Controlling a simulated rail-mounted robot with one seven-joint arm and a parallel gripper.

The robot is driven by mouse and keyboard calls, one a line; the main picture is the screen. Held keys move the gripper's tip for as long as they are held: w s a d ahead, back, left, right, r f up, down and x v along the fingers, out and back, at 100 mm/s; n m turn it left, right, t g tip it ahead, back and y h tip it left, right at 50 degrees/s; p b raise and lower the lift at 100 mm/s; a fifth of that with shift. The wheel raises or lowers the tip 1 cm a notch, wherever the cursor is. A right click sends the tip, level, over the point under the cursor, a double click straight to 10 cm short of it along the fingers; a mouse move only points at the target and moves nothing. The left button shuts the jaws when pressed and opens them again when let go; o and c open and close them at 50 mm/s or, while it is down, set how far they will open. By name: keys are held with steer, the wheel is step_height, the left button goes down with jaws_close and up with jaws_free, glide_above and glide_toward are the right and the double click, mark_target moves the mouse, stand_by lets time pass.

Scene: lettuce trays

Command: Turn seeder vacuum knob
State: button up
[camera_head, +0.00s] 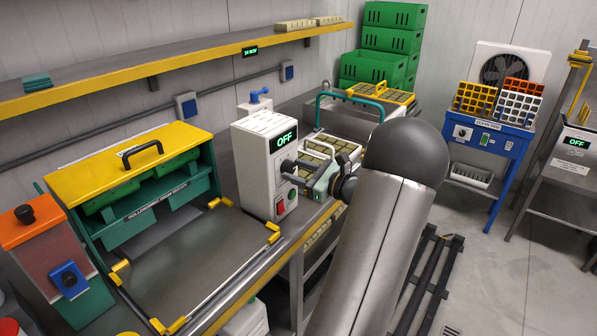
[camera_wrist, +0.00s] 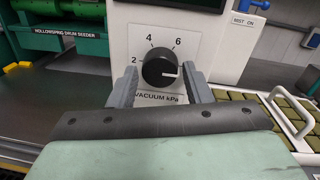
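The vacuum knob (camera_wrist: 160,72) is black and round, on the white seeder control box (camera_head: 262,165), with marks 2, 4 and 6 around it and "VACUUM kPa" below. Its white pointer line points right, past the 6. The box's display (camera_head: 287,138) reads OFF. My gripper (camera_wrist: 158,86) is open, with one grey finger to the left and one to the right of the knob. Gaps show between the knob and both fingers in the wrist view. In the head view my gripper (camera_head: 289,171) is at the box's front face and the knob cannot be made out.
A red button (camera_head: 280,207) and a green one sit low on the box. The green and yellow drum seeder (camera_head: 130,165) stands left. Seedling trays (camera_head: 338,148) lie right of the box. A yellow-edged shelf (camera_head: 180,65) runs above.

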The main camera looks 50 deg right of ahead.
steer(key=c, duration=0.6)
steer(key=shift+o, duration=0.2)
steer(key=shift+f+n+b, duration=0.1)
steer(key=shift+n+b, duration=0.2)
steer(key=shift+b, duration=0.25)
steer(key=shift+f+n+b, duration=0.1)
steer(key=shift+n+b, duration=0.5)
steer(key=shift+b, duration=0.25)
steer(key=n+b, duration=0.4)
steer(key=b, duration=0.2)
steer(key=shift+f+b, duration=0.15)
steer(key=shift+b, duration=0.2)
steer(key=n+b, duration=0.4)
steer(key=b, duration=0.2)
steer(key=shift+a+g+h, duration=0.1)
steer(key=shift+g+h, duration=0.2)
steer(key=n+b, duration=0.1)
steer(key=b, duration=0.2)
steer(key=shift+r+n, duration=0.3)
steer(key=shift+r, duration=0.15)
